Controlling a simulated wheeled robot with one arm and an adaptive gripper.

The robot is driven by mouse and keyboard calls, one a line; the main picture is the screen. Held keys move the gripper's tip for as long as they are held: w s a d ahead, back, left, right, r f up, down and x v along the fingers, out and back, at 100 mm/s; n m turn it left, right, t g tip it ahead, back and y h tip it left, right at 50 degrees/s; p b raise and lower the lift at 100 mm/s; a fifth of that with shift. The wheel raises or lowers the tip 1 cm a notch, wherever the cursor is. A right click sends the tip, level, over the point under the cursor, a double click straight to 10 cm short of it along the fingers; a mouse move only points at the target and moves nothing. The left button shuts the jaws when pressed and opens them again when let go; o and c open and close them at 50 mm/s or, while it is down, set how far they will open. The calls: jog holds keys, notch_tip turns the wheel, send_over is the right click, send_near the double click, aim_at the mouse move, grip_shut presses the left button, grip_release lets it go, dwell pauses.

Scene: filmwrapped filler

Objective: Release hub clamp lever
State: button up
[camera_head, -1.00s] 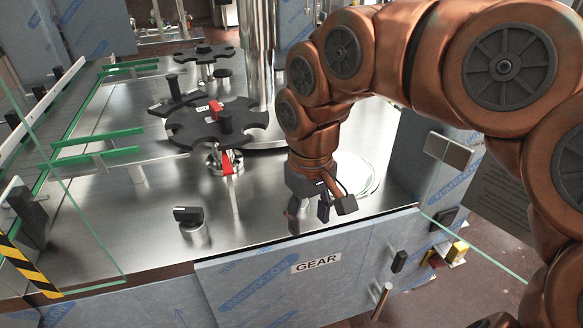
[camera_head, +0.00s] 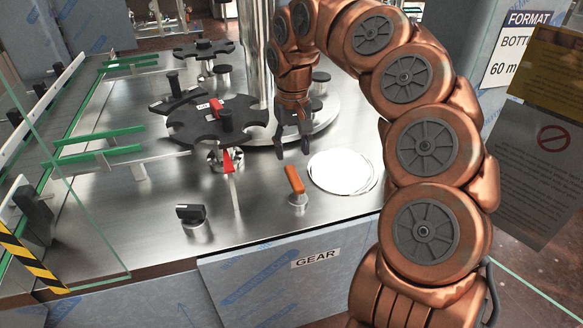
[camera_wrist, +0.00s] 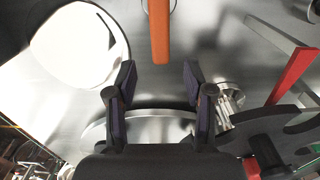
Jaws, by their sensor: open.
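My gripper (camera_head: 292,143) is open and points down over the steel deck, right of the near black star wheel (camera_head: 190,128). A red lever (camera_head: 228,160) stands at the hub under that wheel; it shows at the right in the wrist view (camera_wrist: 292,78). An orange-handled lever (camera_head: 295,180) sits on a short steel post in front of my gripper. In the wrist view the orange handle (camera_wrist: 159,32) lies beyond the fingertips, apart from them, with nothing between the fingers. No label shows which one is the hub clamp lever.
A white disc (camera_head: 342,170) lies right of the orange lever. A black-handled knob (camera_head: 190,213) stands at the front left. A steel column (camera_head: 257,45) rises behind the star wheel. Clear guard panels and green rails (camera_head: 98,150) line the left side.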

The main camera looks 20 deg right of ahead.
aim_at(292, 172)
jog(key=shift+f+p, duration=0.8)
jog(key=shift+f, duration=2.6)
jog(key=shift+c, duration=0.4)
grip_shut()
jog(key=shift+a, duration=0.15)
